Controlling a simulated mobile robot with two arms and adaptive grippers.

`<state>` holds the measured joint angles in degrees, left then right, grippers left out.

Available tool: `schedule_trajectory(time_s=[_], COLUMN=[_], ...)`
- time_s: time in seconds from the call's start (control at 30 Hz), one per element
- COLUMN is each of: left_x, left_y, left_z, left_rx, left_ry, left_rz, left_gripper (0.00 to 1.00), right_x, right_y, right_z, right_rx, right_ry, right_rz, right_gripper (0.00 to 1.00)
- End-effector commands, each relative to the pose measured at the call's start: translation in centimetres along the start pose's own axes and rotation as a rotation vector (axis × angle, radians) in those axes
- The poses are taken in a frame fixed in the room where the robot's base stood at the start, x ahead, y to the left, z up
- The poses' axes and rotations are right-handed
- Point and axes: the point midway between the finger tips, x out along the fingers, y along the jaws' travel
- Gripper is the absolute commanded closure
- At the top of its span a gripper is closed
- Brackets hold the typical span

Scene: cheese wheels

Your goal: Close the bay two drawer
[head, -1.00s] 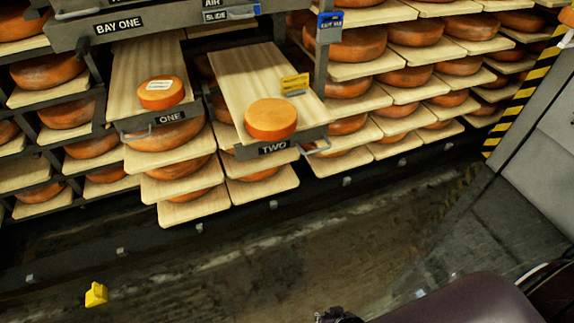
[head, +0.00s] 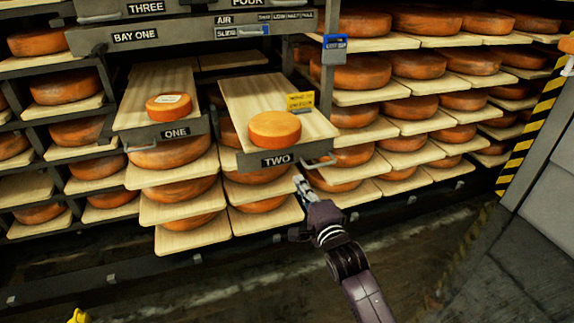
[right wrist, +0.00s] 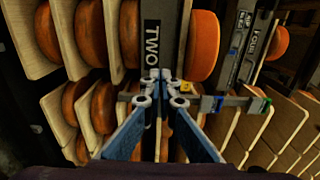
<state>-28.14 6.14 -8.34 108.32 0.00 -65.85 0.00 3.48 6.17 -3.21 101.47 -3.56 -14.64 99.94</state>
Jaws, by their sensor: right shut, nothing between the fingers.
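The bay two drawer (head: 238,98) is pulled out, a wooden board with a dark front labelled TWO (head: 277,160). My right gripper (head: 299,180) is shut and empty, just below the drawer front in the head view. In the right wrist view the shut fingertips (right wrist: 162,78) show beside the TWO front (right wrist: 151,40), seen turned sideways; I cannot tell if they touch it. My left gripper is not in view.
The drawer labelled ONE (head: 176,132) is also out, left of drawer two, with a labelled cheese (head: 169,106). Racks of cheese wheels surround both. A blue tag (head: 335,42) hangs on the post. A yellow object (head: 80,316) lies on the floor, which is otherwise mostly clear.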

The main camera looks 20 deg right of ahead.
Motion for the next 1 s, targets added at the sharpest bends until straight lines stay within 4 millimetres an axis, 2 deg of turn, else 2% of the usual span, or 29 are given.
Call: schedule_trajectory(time_s=[0.3, 0.5, 0.7, 1.0], left_x=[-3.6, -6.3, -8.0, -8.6], left_y=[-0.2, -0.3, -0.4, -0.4], left_z=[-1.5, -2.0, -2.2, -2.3], left_rx=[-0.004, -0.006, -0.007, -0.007], left_ry=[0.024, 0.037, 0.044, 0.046], left_rz=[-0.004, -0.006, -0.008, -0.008], left_gripper=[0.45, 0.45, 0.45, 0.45], right_x=[6.4, 9.6, 11.3, 11.7], right_y=[0.2, 0.1, 0.2, 0.1], right_z=[-0.1, 0.0, 0.0, 0.0], right_rx=[-0.005, -0.004, -0.004, -0.003], right_ry=[0.000, 0.000, 0.000, 0.000], right_rz=[-0.001, -0.001, 0.001, 0.002], right_gripper=[1.00, 1.00, 1.00, 1.00])
